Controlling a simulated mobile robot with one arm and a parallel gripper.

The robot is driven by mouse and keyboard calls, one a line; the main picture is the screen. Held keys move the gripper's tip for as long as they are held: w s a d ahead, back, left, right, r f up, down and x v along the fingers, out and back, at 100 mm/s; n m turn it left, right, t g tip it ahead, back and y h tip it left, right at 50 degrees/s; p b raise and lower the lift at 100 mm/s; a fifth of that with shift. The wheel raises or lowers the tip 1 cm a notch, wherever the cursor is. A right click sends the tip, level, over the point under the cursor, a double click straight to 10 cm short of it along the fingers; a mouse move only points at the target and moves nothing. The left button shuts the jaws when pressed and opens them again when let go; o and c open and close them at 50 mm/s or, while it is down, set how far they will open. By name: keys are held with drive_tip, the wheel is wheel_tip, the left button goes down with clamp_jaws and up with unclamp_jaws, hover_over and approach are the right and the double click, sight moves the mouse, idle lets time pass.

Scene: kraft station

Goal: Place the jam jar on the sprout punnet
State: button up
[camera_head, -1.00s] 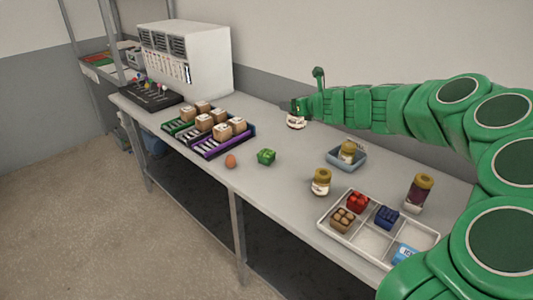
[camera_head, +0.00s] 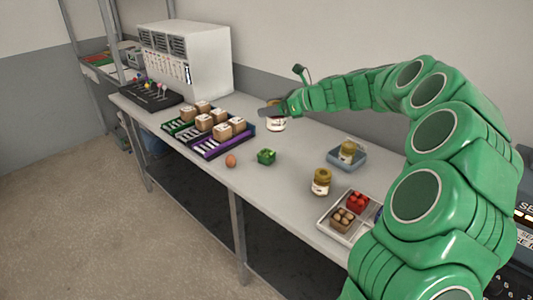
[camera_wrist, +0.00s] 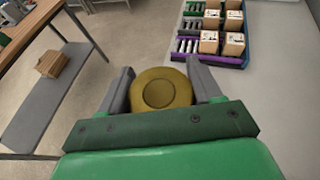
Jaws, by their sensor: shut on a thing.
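My gripper (camera_head: 272,111) is shut on a jar (camera_head: 277,125) with a white label, held upright above the table. In the wrist view its round gold lid (camera_wrist: 161,90) sits between the two grey fingers (camera_wrist: 160,88). Its contents are hard to tell. The small green sprout punnet (camera_head: 266,157) stands on the table, below and slightly left of the held jar in the head view, apart from it. The punnet does not show in the wrist view.
A brown egg (camera_head: 231,161) lies left of the punnet. Boxes in purple and green racks (camera_head: 222,150) stand behind it. Another gold-lidded jar (camera_head: 321,182), a blue bin holding a jar (camera_head: 347,153) and a white divided tray (camera_head: 338,231) stand right.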

sight(269, 122)
drive_tip(key=shift+s+a+n+g, duration=0.25)
drive_tip(key=shift+n+g, duration=0.05)
drive_tip(key=shift+g, duration=0.2)
wheel_tip(269, 122, down, 5)
drive_tip(key=shift+w+a+f, duration=0.35)
drive_tip(key=shift+w+f, duration=1.85)
drive_tip(key=shift+w, duration=0.1)
drive_tip(key=shift+w+a+f, duration=0.3)
drive_tip(key=shift+w+f, duration=1.85)
drive_tip(key=shift+w, duration=0.15)
drive_tip(key=shift+w+a+f, duration=0.35)
drive_tip(key=shift+w+f, duration=1.85)
drive_tip(key=shift+w, duration=0.1)
drive_tip(key=shift+f, duration=0.15)
drive_tip(key=o, duration=1.3)
drive_tip(key=shift+o, duration=0.2)
